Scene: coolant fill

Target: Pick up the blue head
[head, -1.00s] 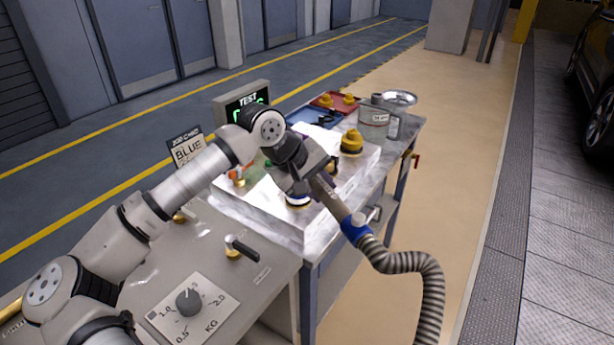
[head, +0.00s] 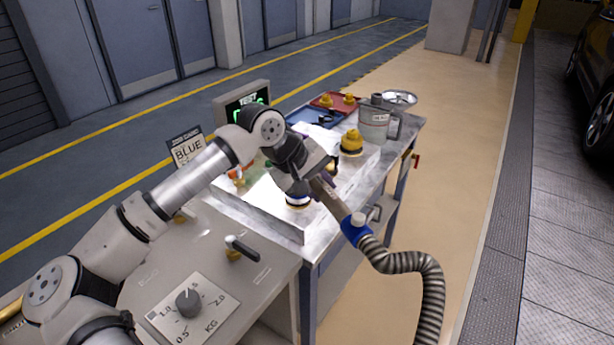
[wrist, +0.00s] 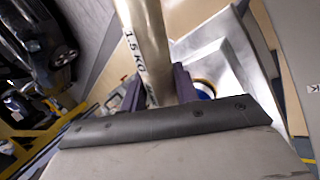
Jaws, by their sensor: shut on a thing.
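The blue head (head: 332,203) is a beige-grey cylinder with a blue collar (head: 355,231) at its lower end, where a ribbed grey hose hangs from it. It also shows in the wrist view (wrist: 144,40), with "1.5 KG" printed along its side. My gripper (head: 318,178) is shut on this cylinder, above the bench's front edge. In the wrist view the two dark fingers (wrist: 158,90) stand on either side of it. The far end of the head is hidden behind my gripper. A white port with a dark blue ring (head: 298,201) stands on the bench plate just left of the head.
A yellow cap (head: 351,143) stands on the plate. A grey can (head: 374,122), a red tray (head: 336,108) and a blue tray (head: 296,118) sit behind. The floor right of the bench is clear.

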